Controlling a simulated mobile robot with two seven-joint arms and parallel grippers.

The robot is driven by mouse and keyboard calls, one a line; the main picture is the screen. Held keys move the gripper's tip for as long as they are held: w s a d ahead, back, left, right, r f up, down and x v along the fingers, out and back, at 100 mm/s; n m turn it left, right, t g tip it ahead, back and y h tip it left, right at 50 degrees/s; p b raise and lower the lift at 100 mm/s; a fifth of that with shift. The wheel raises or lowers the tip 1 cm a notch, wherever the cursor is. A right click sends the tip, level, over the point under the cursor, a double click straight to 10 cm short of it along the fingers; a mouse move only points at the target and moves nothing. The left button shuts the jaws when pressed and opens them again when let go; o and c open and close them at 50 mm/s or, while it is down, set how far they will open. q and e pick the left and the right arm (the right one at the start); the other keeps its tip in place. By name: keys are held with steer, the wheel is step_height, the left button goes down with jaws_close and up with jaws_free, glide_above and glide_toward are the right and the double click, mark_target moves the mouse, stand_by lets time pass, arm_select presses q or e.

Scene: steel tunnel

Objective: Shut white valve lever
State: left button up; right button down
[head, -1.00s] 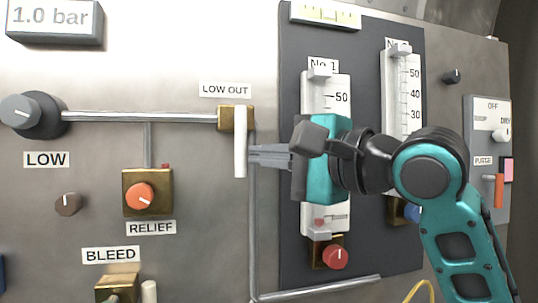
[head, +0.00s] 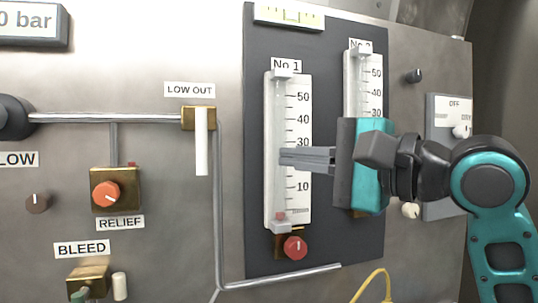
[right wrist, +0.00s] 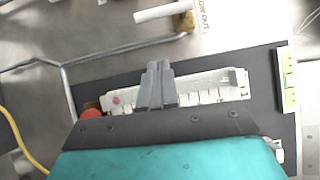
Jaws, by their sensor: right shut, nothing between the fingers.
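The white valve lever (head: 201,145) hangs straight down from its brass valve body (head: 199,118) under the LOW OUT label in the head view. In the right wrist view the white lever (right wrist: 160,13) shows at the top, beside its brass body (right wrist: 187,21). My right gripper (head: 283,157) is shut and empty, in front of the No 1 flow gauge, to the right of the lever and apart from it. Its closed fingers also show in the right wrist view (right wrist: 158,66). My left gripper is out of view.
The No 1 gauge (head: 298,110) and No 2 gauge (head: 376,75) stand on a dark panel. A pipe (head: 219,230) runs down between lever and panel. The orange RELIEF knob (head: 105,194) and a white BLEED lever (head: 120,286) are lower left. A yellow hose (head: 374,280) is below.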

steer(key=shift+v, duration=1.2)
steer(key=w+d+f+t+h+p, duration=0.1)
steer(key=w+f+h, duration=0.1)
steer(key=w+f, duration=0.35)
steer(key=w+d+f+t+h, duration=0.1)
steer(key=w+d+f, duration=0.1)
steer(key=f, duration=0.6)
steer(key=d+f+n+h+p, duration=0.1)
steer(key=d+f+h, duration=0.1)
steer(key=f, duration=0.7)
steer(key=d+f+n+h, duration=0.1)
steer(key=d+f+h, duration=0.15)
steer(key=f, duration=0.75)
steer(key=s+d+f+n+g+h+p, duration=0.1)
steer(key=s+f+n, duration=0.3)
steer(key=s+f, duration=0.6)
steer(key=s+d+f+n+g+h, duration=0.1)
steer(key=s+f+n+h, duration=0.3)
steer(key=s+f, duration=0.6)
step_height(320, 180, down, 5)
steer(key=shift+s+d+r+n+g+p, duration=0.2)
steer(key=shift+s+d+n+g+p, duration=0.15)
steer(key=shift+d, duration=0.35)
